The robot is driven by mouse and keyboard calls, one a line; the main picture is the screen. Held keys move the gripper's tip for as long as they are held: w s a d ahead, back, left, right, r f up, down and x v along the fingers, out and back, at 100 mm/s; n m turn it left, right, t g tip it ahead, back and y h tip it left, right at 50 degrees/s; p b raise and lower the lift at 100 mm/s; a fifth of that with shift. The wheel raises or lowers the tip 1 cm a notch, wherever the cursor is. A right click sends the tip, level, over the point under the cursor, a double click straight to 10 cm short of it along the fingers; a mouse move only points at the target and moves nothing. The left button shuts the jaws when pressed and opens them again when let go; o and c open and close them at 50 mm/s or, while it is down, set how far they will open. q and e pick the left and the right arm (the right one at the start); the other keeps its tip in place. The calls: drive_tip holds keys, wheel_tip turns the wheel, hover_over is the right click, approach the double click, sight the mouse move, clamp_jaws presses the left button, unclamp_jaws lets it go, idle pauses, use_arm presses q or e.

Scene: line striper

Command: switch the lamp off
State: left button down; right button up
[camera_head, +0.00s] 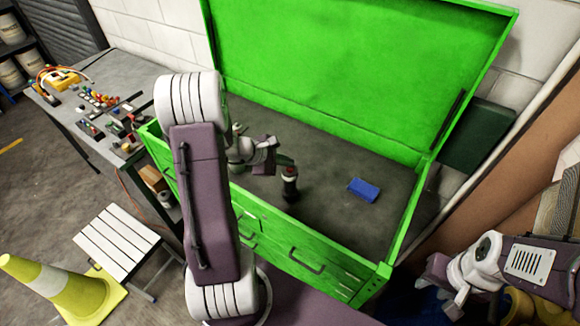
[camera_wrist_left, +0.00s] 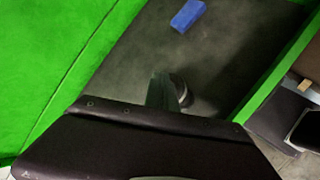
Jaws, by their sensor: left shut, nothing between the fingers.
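A small dark cylinder (camera_head: 290,184) with a reddish band near its top stands upright in the green chest; it may be the lamp, but I cannot tell whether it is lit. In the left wrist view the cylinder (camera_wrist_left: 180,88) is partly hidden behind the dark green fingers. My left gripper (camera_head: 284,161) is shut and empty, its tips right at the cylinder's top; I cannot tell whether they touch it. My right gripper (camera_head: 446,292) hangs at the lower right, outside the chest and far from the cylinder; its finger opening is unclear.
A blue box (camera_head: 363,189) lies on the chest floor, right of the cylinder. The green chest's (camera_head: 331,254) lid stands open behind. A cluttered workbench (camera_head: 62,107), a white folding stool (camera_head: 115,240) and a yellow cone (camera_head: 65,290) are at the left.

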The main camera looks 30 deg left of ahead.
sight(287, 169)
use_arm(q)
drive_tip(key=shift+r+p, duration=0.3)
drive_tip(key=shift+r, duration=0.35)
drive_tip(key=shift+r, duration=0.15)
wheel_tip(287, 169, up, 6)
drive_tip(key=p, duration=0.4)
drive_tip(key=shift+f, duration=0.2)
